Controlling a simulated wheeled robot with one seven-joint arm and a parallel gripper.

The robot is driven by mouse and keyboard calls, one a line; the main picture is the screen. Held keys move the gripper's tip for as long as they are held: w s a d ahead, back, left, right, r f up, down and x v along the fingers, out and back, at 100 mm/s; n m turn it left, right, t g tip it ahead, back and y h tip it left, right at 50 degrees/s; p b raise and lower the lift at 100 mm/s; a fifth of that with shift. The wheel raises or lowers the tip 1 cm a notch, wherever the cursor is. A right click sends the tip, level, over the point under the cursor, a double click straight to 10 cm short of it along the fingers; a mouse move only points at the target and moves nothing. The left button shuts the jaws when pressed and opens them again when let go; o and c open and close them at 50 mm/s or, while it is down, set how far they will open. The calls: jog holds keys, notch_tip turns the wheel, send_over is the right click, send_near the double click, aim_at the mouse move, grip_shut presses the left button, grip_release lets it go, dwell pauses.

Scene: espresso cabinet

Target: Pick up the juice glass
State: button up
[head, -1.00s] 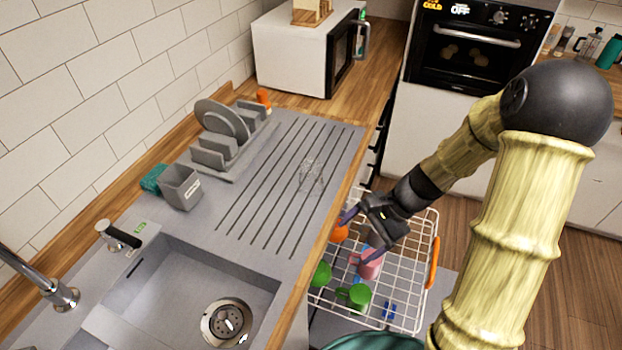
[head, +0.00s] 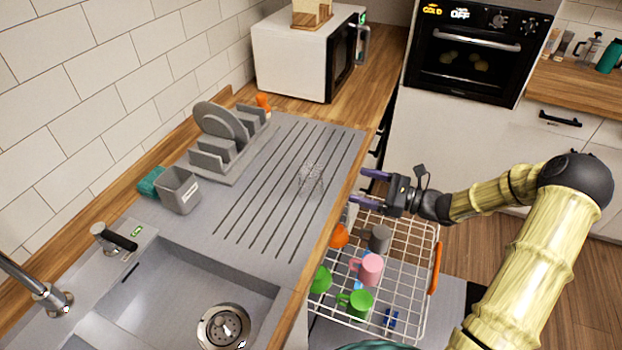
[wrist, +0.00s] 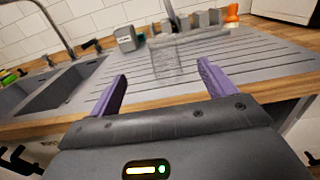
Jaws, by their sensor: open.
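The juice glass (head: 311,179) is clear and stands upright on the grooved drainboard, near its right edge, in the head view. In the wrist view the glass (wrist: 166,56) shows ahead, between the two purple fingers and beyond their tips. My gripper (head: 366,186) is to the right of the glass, by the counter's front edge, pointing left towards it. Its fingers are apart and empty, and they do not touch the glass. The gripper also shows in the wrist view (wrist: 162,72).
A dish rack (head: 228,140) with a plate and a grey caddy (head: 178,190) stand behind the glass. The sink (head: 190,290) is at the lower left. Below my gripper is an open wire rack (head: 412,262) with several cups, including a pink mug (head: 369,270). The drainboard around the glass is clear.

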aim_at(321, 175)
jog(key=p+x, duration=0.2)
jog(key=x, duration=1)
jog(key=shift+f, duration=0.1)
jog(key=shift+s, duration=0.15)
jog(key=p+x, duration=0.1)
jog(key=x, duration=0.1)
jog(key=p+x, duration=0.1)
jog(key=x, duration=0.2)
jog(key=shift+w, duration=0.35)
jog(key=shift+d, duration=0.1)
jog(key=c, duration=1.2)
notch_tip(321, 175, up, 10)
jog(key=shift+b, duration=0.7)
